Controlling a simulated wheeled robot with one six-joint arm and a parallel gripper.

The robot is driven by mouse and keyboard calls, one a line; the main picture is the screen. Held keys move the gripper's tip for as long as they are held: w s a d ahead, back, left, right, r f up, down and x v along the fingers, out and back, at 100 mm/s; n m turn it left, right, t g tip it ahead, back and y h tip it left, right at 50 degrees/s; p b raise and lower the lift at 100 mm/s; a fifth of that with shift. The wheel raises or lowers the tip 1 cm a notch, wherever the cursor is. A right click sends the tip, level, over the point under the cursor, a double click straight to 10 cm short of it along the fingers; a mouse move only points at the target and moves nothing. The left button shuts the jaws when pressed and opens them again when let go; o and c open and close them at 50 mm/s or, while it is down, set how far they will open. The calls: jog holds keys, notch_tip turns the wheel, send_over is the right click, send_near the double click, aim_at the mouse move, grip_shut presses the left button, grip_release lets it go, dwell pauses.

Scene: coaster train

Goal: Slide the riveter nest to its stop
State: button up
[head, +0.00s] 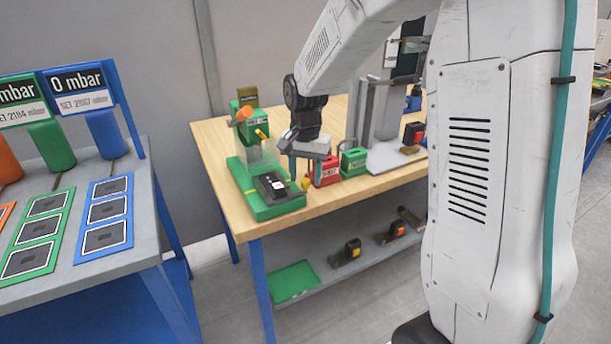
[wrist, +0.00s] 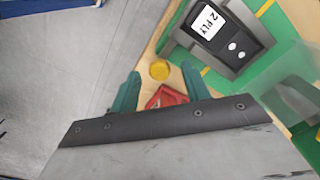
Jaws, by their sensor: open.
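The green riveter (head: 243,120) stands at the left end of the wooden bench. The black riveter nest (head: 272,187) sits on its green base (head: 263,213), at the front part. In the wrist view the nest (wrist: 238,52) shows a white "2 PLY" label and two pale round spots. My gripper (head: 302,172) is just right of the nest, apart from it, pointing down. In the wrist view the teal fingers of my gripper (wrist: 160,85) are spread and empty. A yellow round piece (wrist: 159,70) shows just beyond the fingertips; whether it is joined to the nest cannot be told.
A red box (head: 325,170) and a green box (head: 354,162) stand close to the right of my gripper. A grey machine (head: 386,110) stands behind them. The bench's front edge (head: 330,204) is near. A separate table (head: 80,268) with coloured trays is at the left.

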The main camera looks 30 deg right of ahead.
jog(key=shift+f, duration=0.4)
grip_shut()
jog(key=shift+w, duration=1.65)
grip_release()
jog(key=shift+r, duration=0.15)
notch_tip(320, 180, up, 8)
jog(key=shift+f, duration=0.2)
jog(key=shift+s, duration=0.1)
